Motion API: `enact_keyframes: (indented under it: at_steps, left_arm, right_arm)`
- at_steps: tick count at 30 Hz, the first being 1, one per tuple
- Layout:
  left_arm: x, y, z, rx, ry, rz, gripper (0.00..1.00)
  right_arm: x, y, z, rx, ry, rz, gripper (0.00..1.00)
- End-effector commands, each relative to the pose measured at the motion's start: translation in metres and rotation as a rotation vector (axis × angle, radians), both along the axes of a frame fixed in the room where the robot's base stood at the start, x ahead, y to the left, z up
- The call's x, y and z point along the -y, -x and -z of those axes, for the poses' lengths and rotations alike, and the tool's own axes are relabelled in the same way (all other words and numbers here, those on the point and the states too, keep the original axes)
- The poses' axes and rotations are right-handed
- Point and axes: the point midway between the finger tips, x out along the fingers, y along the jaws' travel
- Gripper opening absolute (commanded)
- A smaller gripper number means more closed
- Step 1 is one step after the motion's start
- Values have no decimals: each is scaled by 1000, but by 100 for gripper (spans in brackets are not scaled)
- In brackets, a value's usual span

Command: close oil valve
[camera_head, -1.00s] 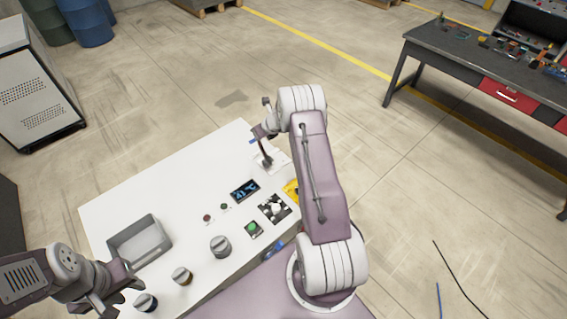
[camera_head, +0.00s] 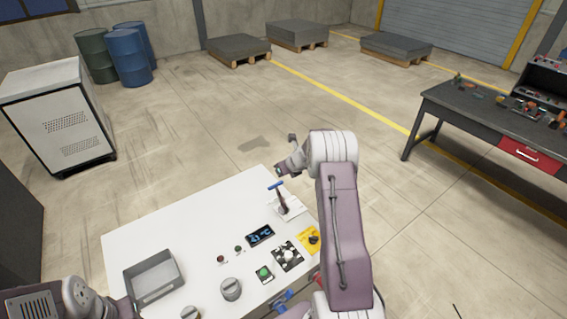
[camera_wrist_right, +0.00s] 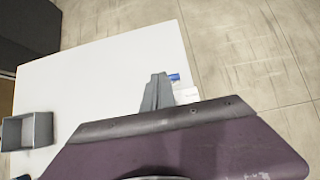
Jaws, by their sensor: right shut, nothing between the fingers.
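A lever with a blue handle (camera_head: 276,185) and a dark stem stands on a white plate at the table's far right corner. A second blue-handled part (camera_head: 285,298) sits at the table's front edge, partly hidden by my right arm. I cannot tell by looks which is the oil valve. My right gripper (camera_head: 281,169) is shut and empty, just beyond and above the lever handle. In the right wrist view its grey fingers (camera_wrist_right: 156,92) are together, with the blue handle end (camera_wrist_right: 174,77) showing right beside them. My left arm is at the lower left; its fingertips are out of the picture.
The white table (camera_head: 185,228) bears a grey bin (camera_head: 153,276), grey knobs (camera_head: 231,289), a green button (camera_head: 264,273), a display (camera_head: 260,236) and a yellow-based switch (camera_head: 311,240). Its far left part is clear. A workbench (camera_head: 470,115) stands apart at the right.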

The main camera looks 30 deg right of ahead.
Motion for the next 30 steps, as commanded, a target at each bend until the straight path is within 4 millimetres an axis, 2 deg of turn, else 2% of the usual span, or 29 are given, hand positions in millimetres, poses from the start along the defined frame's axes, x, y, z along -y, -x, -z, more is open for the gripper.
enact_keyframes:
  at_steps: [1,3,9,26,28,30]
  left_arm:
    - [0,0,-5,0,0,0,36]
    - [0,0,-7,0,0,0,36]
    - [0,0,-10,0,0,0,36]
    - [0,0,-10,0,0,0,36]
    - [0,0,-1,1,0,0,36]
    - [0,-1,19,1,0,0,36]
  right_arm:
    - [0,-1,-14,2,2,-2,0]
    - [-1,-1,-26,2,1,-2,0]
    - [-1,-1,-47,0,0,-1,0]
    - [-1,-1,-49,0,-1,-1,0]
    - [-9,-4,-41,1,0,-16,0]
    - [-30,-17,-45,38,18,-57,0]
